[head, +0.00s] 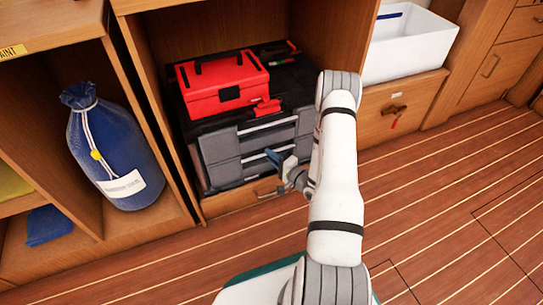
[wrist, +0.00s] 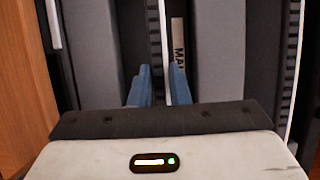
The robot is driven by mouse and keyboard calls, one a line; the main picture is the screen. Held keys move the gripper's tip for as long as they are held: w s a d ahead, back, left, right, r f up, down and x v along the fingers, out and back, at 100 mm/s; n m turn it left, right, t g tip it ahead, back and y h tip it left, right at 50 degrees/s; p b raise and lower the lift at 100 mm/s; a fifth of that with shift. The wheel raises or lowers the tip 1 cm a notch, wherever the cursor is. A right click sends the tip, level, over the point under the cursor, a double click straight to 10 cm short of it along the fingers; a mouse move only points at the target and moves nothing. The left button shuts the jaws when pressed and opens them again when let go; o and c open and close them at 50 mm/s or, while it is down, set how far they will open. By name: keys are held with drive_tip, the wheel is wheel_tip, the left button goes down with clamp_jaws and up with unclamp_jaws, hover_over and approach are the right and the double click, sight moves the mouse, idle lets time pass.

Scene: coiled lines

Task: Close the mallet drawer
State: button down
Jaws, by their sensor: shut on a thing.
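The grey drawer unit (head: 222,148) stands inside a wooden cubby in the head view, with grey drawer fronts stacked one above another. My gripper (head: 277,160) is at the right part of these fronts. In the wrist view its two blue fingers (wrist: 159,72) are close together on either side of a thin edge at a drawer front, which I take as the handle of the mallet drawer. A pale label (wrist: 178,42) beginning "MA" shows beside the fingers; the rest is hidden. How far the drawer stands out is hard to tell, as my arm covers its right end.
A red toolbox (head: 222,82) sits on top of the drawer unit. A blue sack (head: 112,155) stands in the left cubby, and a white bin (head: 408,48) is at the right. The plank floor (head: 440,200) at the right is clear.

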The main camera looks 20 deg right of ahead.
drive_tip(key=c, duration=1.4)
unclamp_jaws()
drive_tip(key=shift+w+d, duration=0.1)
drive_tip(key=shift+w, duration=0.15)
drive_tip(key=shift+o, duration=0.2)
drive_tip(key=shift+s, duration=0.1)
drive_tip(key=p+v, duration=0.3)
drive_tip(key=v, duration=0.4)
drive_tip(key=shift+s, duration=0.25)
drive_tip(key=shift+d, duration=0.2)
